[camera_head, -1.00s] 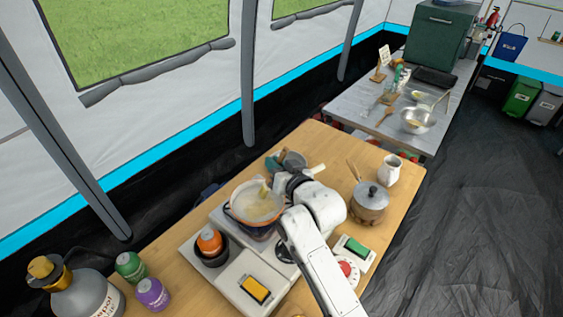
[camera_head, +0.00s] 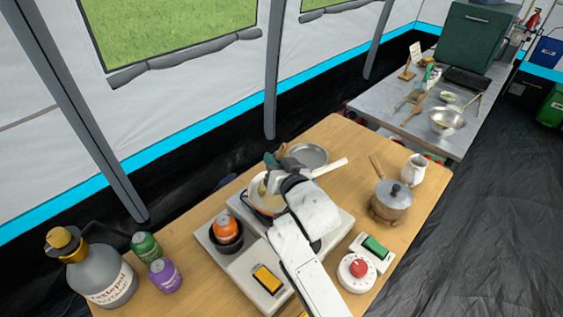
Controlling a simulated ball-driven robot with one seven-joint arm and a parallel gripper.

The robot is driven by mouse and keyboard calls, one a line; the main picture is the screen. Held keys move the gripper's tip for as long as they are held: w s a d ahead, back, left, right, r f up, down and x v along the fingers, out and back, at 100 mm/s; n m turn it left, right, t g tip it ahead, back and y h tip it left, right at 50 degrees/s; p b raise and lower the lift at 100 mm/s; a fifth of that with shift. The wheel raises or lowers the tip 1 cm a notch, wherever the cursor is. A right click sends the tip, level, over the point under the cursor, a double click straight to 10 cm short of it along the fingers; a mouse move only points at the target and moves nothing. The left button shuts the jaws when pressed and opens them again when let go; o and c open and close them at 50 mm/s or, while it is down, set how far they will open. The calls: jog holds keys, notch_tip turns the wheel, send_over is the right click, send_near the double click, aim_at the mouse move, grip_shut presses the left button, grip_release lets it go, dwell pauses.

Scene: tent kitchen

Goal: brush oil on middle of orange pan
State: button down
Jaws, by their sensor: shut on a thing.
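The orange pan (camera_head: 268,207) sits on the left-to-middle part of the stove, with a pale inside and an orange outer wall. My arm hides its right side. My gripper (camera_head: 270,180) is over the pan's far side, largely hidden behind my own wrist. It is shut on a brush (camera_head: 262,187), whose tan end shows over the pan. I cannot tell whether the tip touches the pan's surface. A teal part shows just beyond my gripper.
A grey pan (camera_head: 308,154) lies behind. A lidded pot (camera_head: 391,200) and white jug (camera_head: 413,169) stand right. Bottles (camera_head: 146,246) stand left.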

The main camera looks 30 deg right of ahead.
jog(key=shift+a, duration=0.1)
jog(key=shift+r+p, duration=2.45)
jog(key=shift+r, duration=0.6)
jog(key=shift+r+p, duration=1.2)
jog(key=shift+r, duration=0.35)
jog(key=shift+f, duration=0.2)
notch_tip(320, 180, down, 7)
jog(key=b, duration=0.6)
jog(key=shift+w+f+b, duration=0.15)
jog(key=shift+b, duration=0.2)
jog(key=shift+f+b, duration=0.7)
jog(key=shift+f, duration=0.05)
